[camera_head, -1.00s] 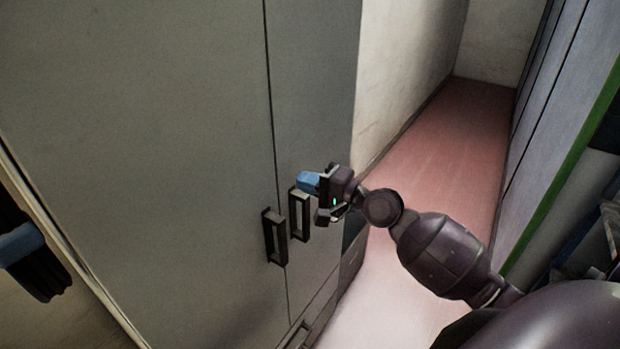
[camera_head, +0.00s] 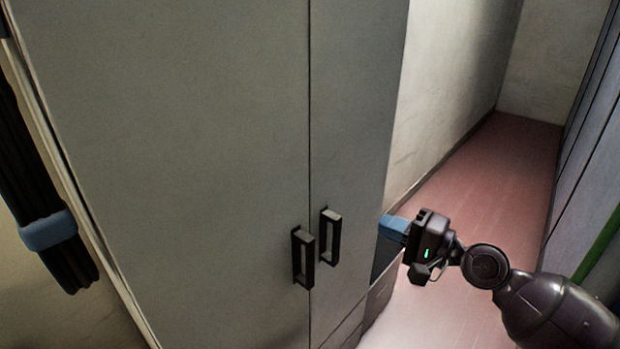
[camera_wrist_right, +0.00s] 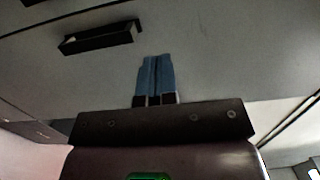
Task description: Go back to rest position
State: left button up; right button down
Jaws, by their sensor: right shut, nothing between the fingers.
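My right gripper (camera_head: 386,226) has blue fingers and is at the right edge of the grey cabinet in the head view, apart from the handles. In the right wrist view its two blue fingers (camera_wrist_right: 156,75) are together with nothing between them. The grey cabinet (camera_head: 190,150) has two doors, both closed. Two dark handles stand side by side: the left handle (camera_head: 302,258) and the right handle (camera_head: 330,236). One dark handle (camera_wrist_right: 98,38) shows beyond the fingers in the right wrist view. My left gripper does not show.
A reddish floor aisle (camera_head: 480,180) runs back to a pale wall (camera_head: 545,65). Grey panels (camera_head: 590,140) with a green edge line the right side. Dark bundled cables with a blue band (camera_head: 48,230) hang left of the cabinet.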

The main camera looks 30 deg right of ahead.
notch_tip(320, 180, down, 14)
jog(key=s+d+f+n+g+h, duration=0.15)
jog(key=n+h, duration=0.45)
jog(key=n, duration=0.6)
jog(key=s+a+f+g+h, duration=0.1)
jog(key=s+a+f, duration=0.3)
jog(key=f, duration=0.3)
jog(key=s+a+f+n+g+h, duration=0.1)
jog(key=s+a+f, duration=0.4)
jog(key=s+f, duration=0.1)
jog(key=shift+s+f+h, duration=0.15)
jog(key=shift+f+h, duration=0.15)
jog(key=shift+f, duration=0.6)
jog(key=shift+g, duration=0.25)
